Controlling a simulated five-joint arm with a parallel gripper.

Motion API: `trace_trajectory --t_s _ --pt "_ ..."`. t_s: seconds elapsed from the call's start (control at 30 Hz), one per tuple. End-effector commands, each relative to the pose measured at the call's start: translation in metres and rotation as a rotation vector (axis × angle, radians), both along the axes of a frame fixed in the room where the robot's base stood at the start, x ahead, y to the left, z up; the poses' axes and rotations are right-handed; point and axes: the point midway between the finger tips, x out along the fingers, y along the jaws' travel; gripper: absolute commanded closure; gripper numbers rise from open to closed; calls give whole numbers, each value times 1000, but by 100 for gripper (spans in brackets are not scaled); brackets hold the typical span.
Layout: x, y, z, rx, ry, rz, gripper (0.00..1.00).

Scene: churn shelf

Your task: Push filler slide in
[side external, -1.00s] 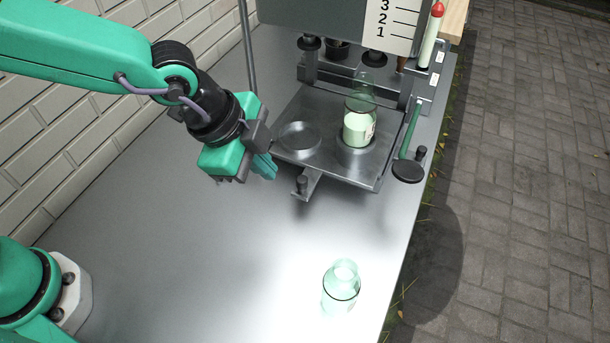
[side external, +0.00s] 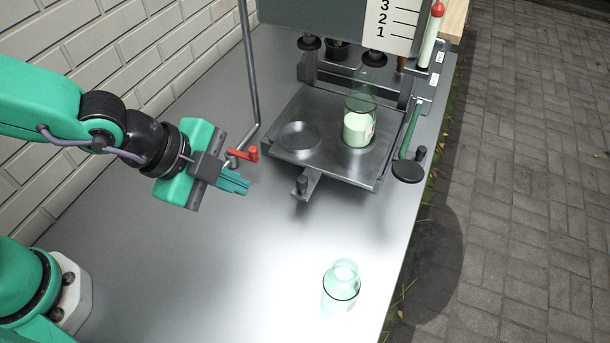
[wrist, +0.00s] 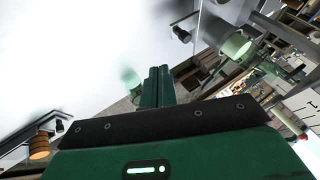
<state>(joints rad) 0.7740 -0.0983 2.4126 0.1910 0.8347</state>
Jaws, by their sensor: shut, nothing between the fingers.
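The filler slide (side external: 318,158) is a flat metal plate with two round recesses, standing out in front of the filler. Its left recess (side external: 300,134) is empty. A clear bottle (side external: 358,118) with pale green contents stands upright at the right recess. A dark knob (side external: 302,184) on a bracket sticks out at the slide's front edge. My gripper (side external: 238,183) is shut and empty, left of this knob and apart from the slide. In the wrist view, my closed fingers (wrist: 160,85) point forward, and the filled bottle (wrist: 236,44) shows at upper right.
A red lever (side external: 243,154) on a bent rod is close behind my gripper. A dark disc with a green rod (side external: 408,172) sits right of the slide.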

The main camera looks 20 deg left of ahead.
Motion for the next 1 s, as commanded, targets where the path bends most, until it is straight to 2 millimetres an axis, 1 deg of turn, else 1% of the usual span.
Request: trace_trajectory --t_s 1.0 --pt "35 -39 -71 -1 4 -2 100"
